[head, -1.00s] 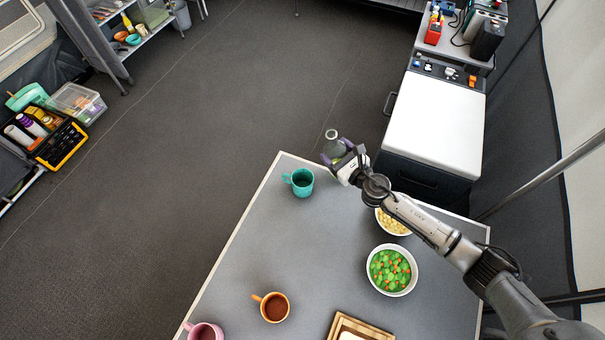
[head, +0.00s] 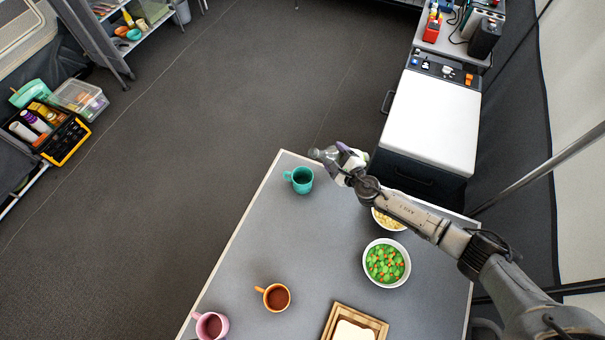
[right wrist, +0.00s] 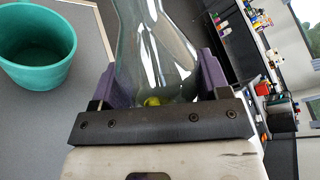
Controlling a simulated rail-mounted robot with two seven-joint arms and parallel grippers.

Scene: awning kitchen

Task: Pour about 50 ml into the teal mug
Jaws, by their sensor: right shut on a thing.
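The teal mug (head: 302,180) stands upright near the table's far left edge; it also shows in the right wrist view (right wrist: 38,62), and its visible inside looks empty. My right gripper (head: 341,160) is shut on a clear glass bottle (head: 322,155), just right of and beyond the mug. The bottle is tilted, with its mouth toward the left. In the right wrist view the bottle (right wrist: 150,45) sits between purple fingers, with something yellow-green near its base. I see no stream, and its liquid level is unclear. My left gripper is not in view.
On the table (head: 255,245) are an orange mug (head: 277,298) and a pink mug (head: 211,326) with dark contents, a vegetable bowl (head: 386,263), a bowl of pale food (head: 388,220) partly under my arm, and a wooden board (head: 377,325). The table's middle is clear.

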